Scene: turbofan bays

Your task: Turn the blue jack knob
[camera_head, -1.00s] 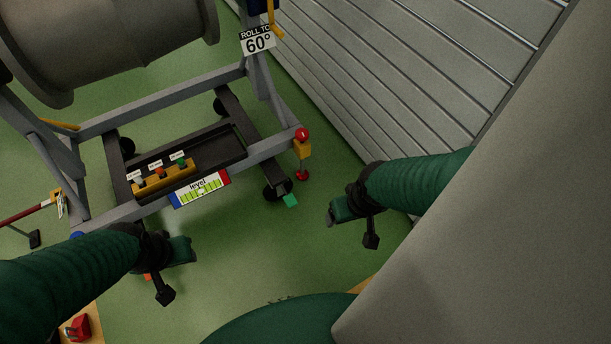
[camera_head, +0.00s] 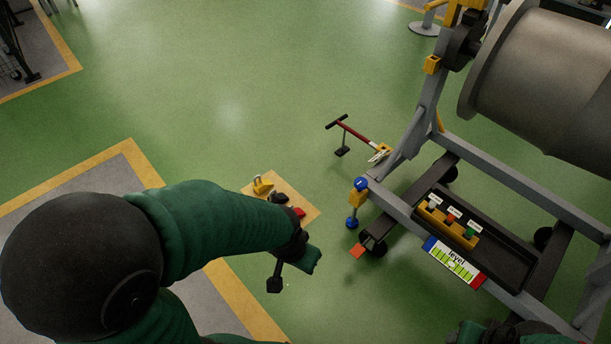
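The blue jack knob (camera_head: 361,184) sits on top of a yellow jack body at the left front corner of the grey engine stand (camera_head: 397,212). A blue foot (camera_head: 352,223) hangs below it.
The stand carries a level gauge (camera_head: 455,261) and a tray with coloured knobs (camera_head: 448,222). A red-handled tool (camera_head: 350,132) stands behind the jack. A wooden board (camera_head: 307,204) with small items lies beside my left arm. Green floor between board and jack is clear.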

